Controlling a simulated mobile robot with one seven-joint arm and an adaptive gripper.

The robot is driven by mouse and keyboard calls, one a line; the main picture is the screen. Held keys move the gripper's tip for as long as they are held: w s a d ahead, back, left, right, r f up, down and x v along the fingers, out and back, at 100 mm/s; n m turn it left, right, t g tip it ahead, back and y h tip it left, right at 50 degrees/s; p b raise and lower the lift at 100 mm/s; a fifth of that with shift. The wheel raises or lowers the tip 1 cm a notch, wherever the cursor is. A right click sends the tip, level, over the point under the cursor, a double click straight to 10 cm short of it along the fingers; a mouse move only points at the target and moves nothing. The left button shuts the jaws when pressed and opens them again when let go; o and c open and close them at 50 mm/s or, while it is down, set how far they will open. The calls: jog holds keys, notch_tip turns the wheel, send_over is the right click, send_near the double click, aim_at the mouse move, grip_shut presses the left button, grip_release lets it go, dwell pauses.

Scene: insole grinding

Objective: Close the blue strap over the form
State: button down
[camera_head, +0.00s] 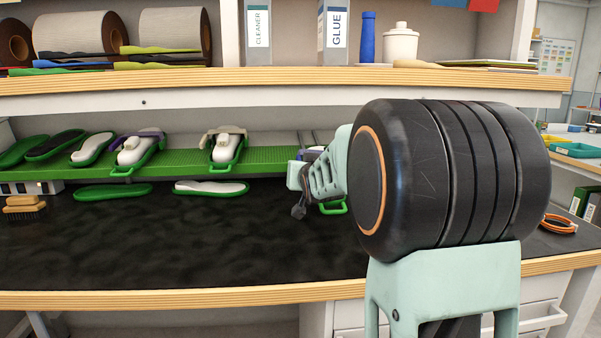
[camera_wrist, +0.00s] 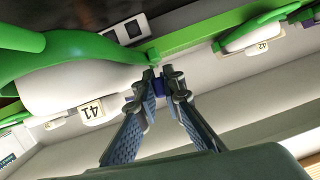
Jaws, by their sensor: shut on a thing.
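In the wrist view, my gripper (camera_wrist: 163,82) has its two fingers close together on the blue strap (camera_wrist: 158,88), of which only a small piece shows between the fingertips. The white form (camera_wrist: 85,85), with a tag reading 41, lies just left of the fingertips in a green holder (camera_wrist: 90,45). In the head view, my gripper is mostly hidden behind my arm, beside the rightmost green holder (camera_head: 333,208) on the bench. Whether the strap lies across the form cannot be seen.
Two other strapped forms stand on the green rack, one with a purple strap (camera_head: 150,133) and one with a beige strap (camera_head: 222,130). Loose insoles (camera_head: 211,187) lie in front. A shelf (camera_head: 200,82) overhangs the rack. The dark bench top (camera_head: 200,245) is clear in front.

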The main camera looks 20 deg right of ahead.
jog(key=c, duration=2)
grip_release()
jog(key=shift+c, duration=0.2)
jog(key=v, duration=0.7)
jog(key=shift+s, duration=0.25)
jog(key=shift+a+r, duration=0.1)
